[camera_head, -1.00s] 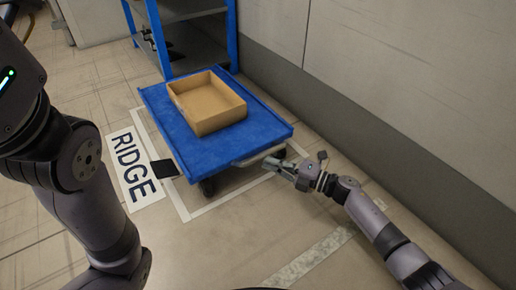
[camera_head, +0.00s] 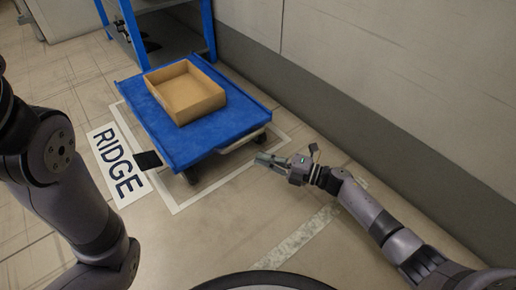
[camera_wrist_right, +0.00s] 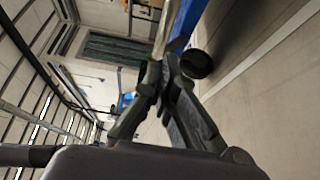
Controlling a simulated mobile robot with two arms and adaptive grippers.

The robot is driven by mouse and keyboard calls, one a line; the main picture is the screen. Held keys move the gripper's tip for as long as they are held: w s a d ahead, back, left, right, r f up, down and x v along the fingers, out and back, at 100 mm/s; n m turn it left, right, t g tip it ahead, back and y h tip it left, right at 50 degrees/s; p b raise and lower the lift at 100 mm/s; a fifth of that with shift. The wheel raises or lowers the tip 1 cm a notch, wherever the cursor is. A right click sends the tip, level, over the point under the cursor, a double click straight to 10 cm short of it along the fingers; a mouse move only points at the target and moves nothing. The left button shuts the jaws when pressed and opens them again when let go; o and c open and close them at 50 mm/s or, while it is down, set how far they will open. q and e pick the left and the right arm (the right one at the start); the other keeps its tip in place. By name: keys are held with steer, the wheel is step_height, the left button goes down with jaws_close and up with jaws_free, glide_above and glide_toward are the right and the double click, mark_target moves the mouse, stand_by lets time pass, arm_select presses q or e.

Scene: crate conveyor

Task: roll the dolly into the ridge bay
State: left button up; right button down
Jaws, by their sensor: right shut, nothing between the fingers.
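The blue dolly (camera_head: 207,139) stands on its wheels within the white floor outline (camera_head: 215,186) beside the RIDGE label (camera_head: 118,166). The outline's near edges show around it; its far side is hidden. A pale handle bar (camera_head: 243,141) runs along the dolly's near right edge. My right gripper (camera_head: 261,160) is shut and empty, just in front of the handle and apart from it. The right wrist view shows its fingers (camera_wrist_right: 168,78) together, with a dark dolly wheel (camera_wrist_right: 197,64) beyond.
An open brown box (camera_head: 187,92) sits on the dolly. A blue rack (camera_head: 208,30) stands close behind it. A grey wall (camera_head: 400,110) runs along the right. Floor in front is clear.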

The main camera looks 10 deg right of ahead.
steer(key=s, duration=0.1)
steer(key=s+d+p, duration=0.1)
steer(key=s, duration=0.1)
steer(key=s+d, duration=0.1)
steer(key=shift+s+d+p, duration=0.15)
steer(key=shift+p, duration=0.25)
